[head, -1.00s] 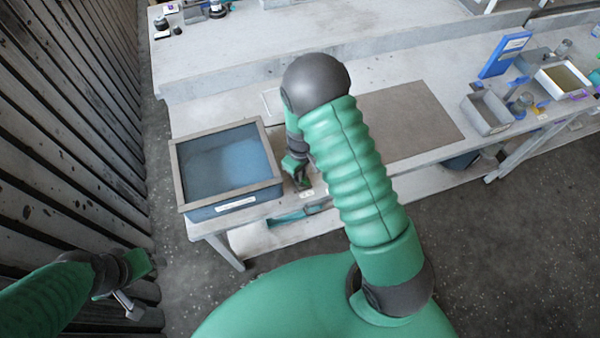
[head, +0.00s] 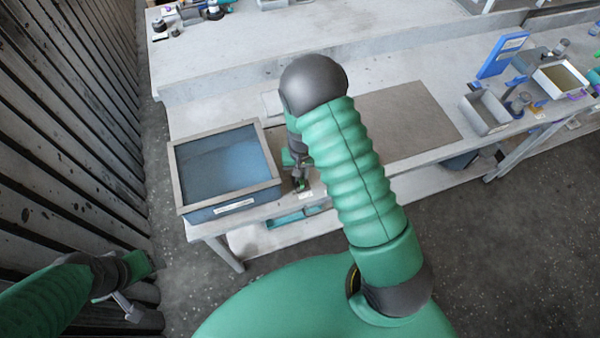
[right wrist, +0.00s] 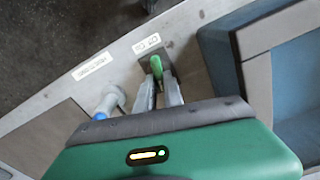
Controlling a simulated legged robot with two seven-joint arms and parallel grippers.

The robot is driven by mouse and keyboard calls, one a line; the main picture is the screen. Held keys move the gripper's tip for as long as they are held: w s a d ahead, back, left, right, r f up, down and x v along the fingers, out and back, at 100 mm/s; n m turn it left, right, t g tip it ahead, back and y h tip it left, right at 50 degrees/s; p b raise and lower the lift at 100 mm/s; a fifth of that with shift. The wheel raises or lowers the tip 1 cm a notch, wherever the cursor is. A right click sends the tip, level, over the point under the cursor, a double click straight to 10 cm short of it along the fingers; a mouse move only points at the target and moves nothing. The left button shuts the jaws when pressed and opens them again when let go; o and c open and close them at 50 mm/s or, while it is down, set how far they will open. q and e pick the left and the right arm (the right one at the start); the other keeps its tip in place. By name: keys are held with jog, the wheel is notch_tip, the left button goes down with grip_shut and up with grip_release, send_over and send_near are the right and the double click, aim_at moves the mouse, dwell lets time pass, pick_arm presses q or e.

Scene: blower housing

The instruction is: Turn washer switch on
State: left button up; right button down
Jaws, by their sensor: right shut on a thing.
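A small green switch lever (right wrist: 156,67) on a dark plate shows at the table edge in the right wrist view, beside a small white label (right wrist: 146,44). My right gripper (right wrist: 158,82) is shut on this lever, with one finger on each side of it. In the head view my right gripper (head: 300,184) is at the front edge of the table, just right of the blue tub, and the lever is mostly hidden there. My left gripper (head: 130,308) is low at the left, away from the table; its jaw opening is unclear.
A blue tub with a grey rim (head: 176,178) stands close left of my right gripper. A nozzle-like grey part with a blue end (right wrist: 108,101) is beside the fingers. A grey mat (head: 410,125) lies right of my arm. A slatted wall (head: 75,130) is at the left.

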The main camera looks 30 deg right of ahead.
jog(key=shift+s+f+m, duration=0.1)
jog(key=shift+s+m, duration=0.1)
jog(key=shift+m, duration=1.4)
jog(key=c, duration=1.5)
grip_release()
jog(key=shift+o, duration=0.2)
jog(key=shift+w, duration=0.1)
notch_tip(320, 180, up, 17)
jog(key=b, duration=0.1)
jog(key=shift+f, duration=0.1)
